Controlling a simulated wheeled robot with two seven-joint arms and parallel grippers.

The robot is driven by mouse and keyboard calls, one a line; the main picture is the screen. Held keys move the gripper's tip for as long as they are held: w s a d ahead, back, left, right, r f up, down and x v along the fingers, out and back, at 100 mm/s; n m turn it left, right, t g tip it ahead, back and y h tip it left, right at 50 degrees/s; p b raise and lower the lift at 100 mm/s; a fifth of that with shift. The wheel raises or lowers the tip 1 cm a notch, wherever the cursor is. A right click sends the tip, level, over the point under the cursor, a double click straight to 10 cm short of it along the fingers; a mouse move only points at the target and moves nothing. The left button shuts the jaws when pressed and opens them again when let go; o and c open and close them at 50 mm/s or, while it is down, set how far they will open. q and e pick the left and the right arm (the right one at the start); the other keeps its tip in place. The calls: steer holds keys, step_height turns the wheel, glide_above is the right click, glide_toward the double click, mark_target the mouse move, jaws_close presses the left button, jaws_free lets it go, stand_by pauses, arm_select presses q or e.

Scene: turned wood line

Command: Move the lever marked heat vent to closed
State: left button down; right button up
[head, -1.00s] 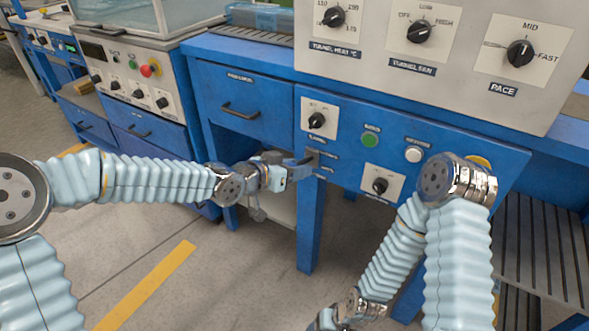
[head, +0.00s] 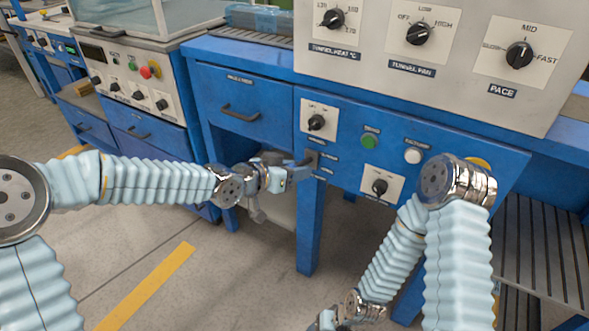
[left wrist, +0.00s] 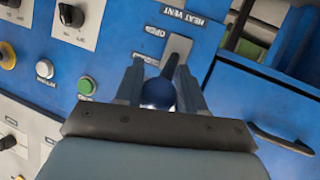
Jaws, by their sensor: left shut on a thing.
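The heat vent lever shows in the left wrist view as a short stem with a dark blue ball knob (left wrist: 157,94). Its grey slotted plate (left wrist: 180,48) sits on the blue panel beside the labels for open and closed and the HEAT VENT label (left wrist: 183,14), which appear turned over. My left gripper (left wrist: 160,85) is shut on the lever, one finger on each side of the knob. The stem shows near the closed label, but its exact setting is hard to tell. In the head view my left gripper (head: 297,172) reaches the panel's left edge. My right gripper is out of view.
A blue drawer (head: 240,105) is to the left. My right arm hangs in front of the panel's right part.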

arm_select(q)
steer(key=shift+s+d+r, duration=0.15)
steer(key=shift+d+r, duration=0.15)
steer(key=c, duration=0.9)
jaws_free()
steer(key=shift+o, duration=0.7)
steer(key=shift+f, duration=0.15)
steer(key=shift+s+a, duration=0.15)
steer(key=shift+a, duration=0.35)
steer(key=p+v, duration=0.2)
steer(key=v, duration=1.1)
steer(key=shift+d, duration=0.1)
